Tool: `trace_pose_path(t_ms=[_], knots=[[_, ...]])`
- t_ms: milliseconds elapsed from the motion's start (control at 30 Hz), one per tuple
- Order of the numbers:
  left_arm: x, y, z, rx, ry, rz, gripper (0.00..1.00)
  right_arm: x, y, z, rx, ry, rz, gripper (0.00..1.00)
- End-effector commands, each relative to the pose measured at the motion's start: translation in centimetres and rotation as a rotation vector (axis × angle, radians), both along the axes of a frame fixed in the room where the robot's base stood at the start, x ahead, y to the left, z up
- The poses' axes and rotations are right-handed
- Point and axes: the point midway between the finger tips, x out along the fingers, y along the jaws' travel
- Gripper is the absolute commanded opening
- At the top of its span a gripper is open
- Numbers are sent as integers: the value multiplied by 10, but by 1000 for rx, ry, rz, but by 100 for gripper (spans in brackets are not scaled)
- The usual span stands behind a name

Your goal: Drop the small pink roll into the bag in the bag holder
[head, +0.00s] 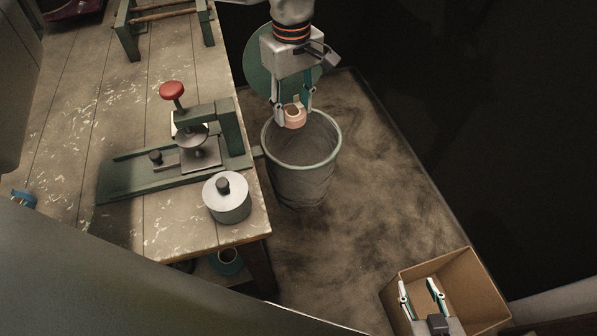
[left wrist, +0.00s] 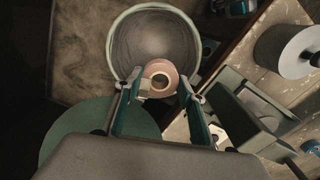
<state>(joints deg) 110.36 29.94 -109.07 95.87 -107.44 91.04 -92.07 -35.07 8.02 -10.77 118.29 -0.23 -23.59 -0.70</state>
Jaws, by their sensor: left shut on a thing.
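The small pink roll (head: 295,119) is held between the fingertips of my left gripper (head: 293,107), at the far side of the bag holder's round opening. In the left wrist view the roll (left wrist: 158,67) sits between the fingertips, overlapping the near edge of the opening. Its height above the rim is hard to tell. The bag holder has a pale green round rim (head: 340,152), and the grey bag (head: 300,188) hangs inside it; its inside (left wrist: 152,38) looks empty. My right gripper (head: 421,288) is open and empty at the lower right, over a cardboard box.
The worktable (head: 100,75) lies left of the bag holder, with a green press with a red knob (head: 172,91) and a lidded metal pot (head: 228,205) near its edge. The cardboard box (head: 475,285) stands at lower right. The floor between is clear.

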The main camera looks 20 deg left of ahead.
Motion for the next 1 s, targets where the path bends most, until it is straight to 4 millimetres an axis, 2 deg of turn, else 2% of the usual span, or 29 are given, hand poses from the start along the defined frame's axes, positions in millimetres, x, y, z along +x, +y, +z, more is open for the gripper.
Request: trace_pose_path(t_ms=[33,100,400,533,667,1000], knots=[[0,0,1,-1,-1,0,47,-1,0,-1,0,2,0,40],[0,0,0,0,0,0,59,-3,0,-2,1,5,1,40],[0,0,0,0,1,0,59,-6,1,-7,1,13,5,40],[0,0,7,-1,-1,0,59,-6,1,-6,1,12,5,40],[1,0,27,-1,-3,1,59,-5,1,-5,2,11,4,40],[1,0,93,0,-2,0,59,-5,1,-5,2,10,2,40]])
